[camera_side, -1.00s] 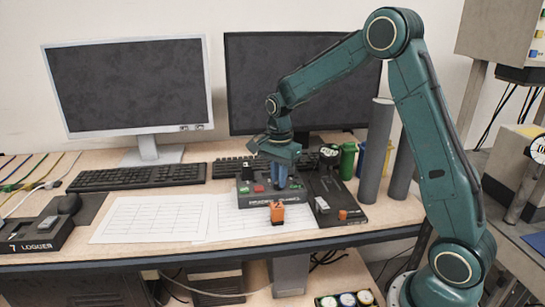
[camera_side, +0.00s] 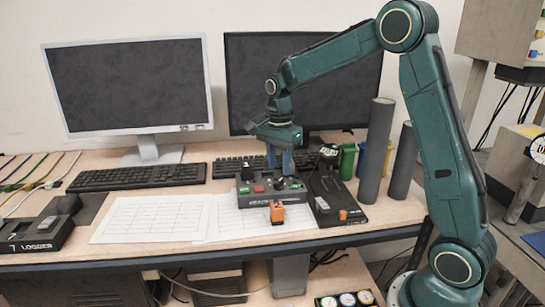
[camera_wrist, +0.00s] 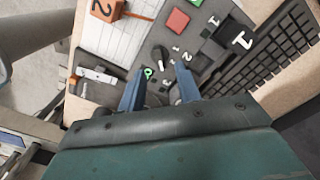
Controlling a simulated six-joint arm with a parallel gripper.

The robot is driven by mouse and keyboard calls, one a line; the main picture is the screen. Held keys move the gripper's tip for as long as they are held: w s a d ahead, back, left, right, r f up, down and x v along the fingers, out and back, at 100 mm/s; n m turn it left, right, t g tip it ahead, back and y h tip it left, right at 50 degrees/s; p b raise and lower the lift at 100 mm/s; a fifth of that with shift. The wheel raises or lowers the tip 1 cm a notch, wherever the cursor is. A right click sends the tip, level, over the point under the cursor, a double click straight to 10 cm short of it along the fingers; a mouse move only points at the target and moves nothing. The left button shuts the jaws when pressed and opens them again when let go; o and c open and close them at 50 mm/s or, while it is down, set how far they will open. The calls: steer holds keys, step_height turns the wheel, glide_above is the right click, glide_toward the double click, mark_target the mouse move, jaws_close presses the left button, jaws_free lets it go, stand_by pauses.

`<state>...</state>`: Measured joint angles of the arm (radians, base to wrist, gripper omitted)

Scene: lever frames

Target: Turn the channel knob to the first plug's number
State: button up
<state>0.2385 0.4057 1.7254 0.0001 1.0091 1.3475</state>
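My gripper (camera_side: 279,172) is above the dark control box (camera_side: 262,203), its two blue fingers apart and empty. In the wrist view its fingertips (camera_wrist: 161,72) stand on either side of a dial area with small digits, among them 1 and 2. A dark round knob (camera_wrist: 158,54) lies there, just beyond the fingertips; its pointer setting is too small to read.
The box has a red button (camera_wrist: 177,21) and a green button (camera_side: 244,190). A black tray (camera_side: 335,198) with a grey part and small orange block lies to its right, near two grey cylinders (camera_side: 377,150). Keyboards stand behind; paper sheets (camera_side: 150,218) lie left.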

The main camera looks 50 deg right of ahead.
mark_target(279, 182)
step_height(279, 182, up, 9)
steer(key=shift+r, duration=0.2)
steer(key=shift+s, duration=0.1)
stand_by(0.5)
steer(key=s+a+r+n+t, duration=0.1)
steer(key=s+a+r+n, duration=0.1)
steer(key=s+a+n, duration=0.3)
steer(key=s+a+r+n+t, duration=0.2)
steer(key=s+r+n, duration=0.15)
steer(key=s, duration=0.45)
steer(key=s+a+f+n+t, duration=0.1)
steer(key=s+a+f+n, duration=0.1)
steer(key=s+n, duration=0.3)
steer(key=s+a+f+n+t, duration=0.1)
steer(key=s+n, duration=0.3)
steer(key=s, duration=0.4)
steer(key=shift+a+f+n+t, duration=0.3)
steer(key=shift+a+f+n, duration=0.05)
steer(key=shift+f, duration=0.55)
